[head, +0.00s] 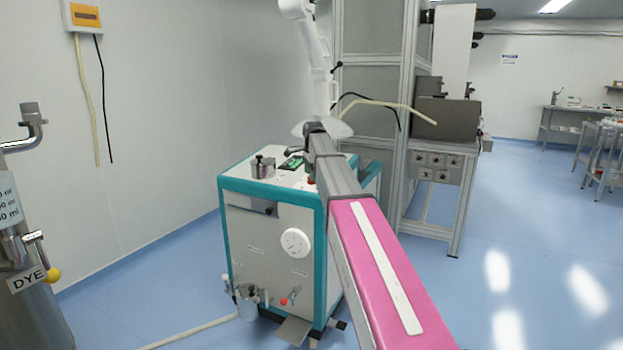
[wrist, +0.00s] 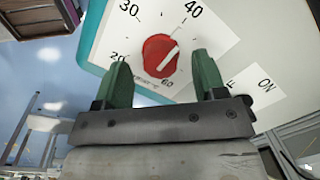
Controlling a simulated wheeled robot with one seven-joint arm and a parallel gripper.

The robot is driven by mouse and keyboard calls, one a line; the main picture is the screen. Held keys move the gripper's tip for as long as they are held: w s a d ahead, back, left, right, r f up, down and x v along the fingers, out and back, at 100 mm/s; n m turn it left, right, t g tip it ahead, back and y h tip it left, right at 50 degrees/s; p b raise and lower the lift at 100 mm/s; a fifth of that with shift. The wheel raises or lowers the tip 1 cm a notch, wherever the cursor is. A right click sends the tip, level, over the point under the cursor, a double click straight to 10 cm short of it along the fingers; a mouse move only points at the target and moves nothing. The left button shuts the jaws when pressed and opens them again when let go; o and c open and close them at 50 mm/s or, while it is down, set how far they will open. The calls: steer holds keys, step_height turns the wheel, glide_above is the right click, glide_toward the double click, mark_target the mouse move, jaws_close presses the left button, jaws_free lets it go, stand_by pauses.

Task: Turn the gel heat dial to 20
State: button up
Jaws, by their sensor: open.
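The gel heat dial is a red round knob (wrist: 158,57) on a white scale plate, seen in the wrist view. Its white pointer line slants toward the upper right. The number 20 is at the lower left of the knob, 30 at the upper left, 40 at the upper right and 60 below right. My gripper (wrist: 161,62) is open, with one green finger on each side of the knob. The knob lies between the fingertips; I cannot tell whether either touches it.
A grey framed cabinet (head: 372,100) stands behind.

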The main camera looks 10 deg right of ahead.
steer(key=shift+w+f, duration=0.1)
steer(key=shift+f, duration=0.9)
steer(key=c, duration=0.9)
steer(key=shift+n, duration=0.3)
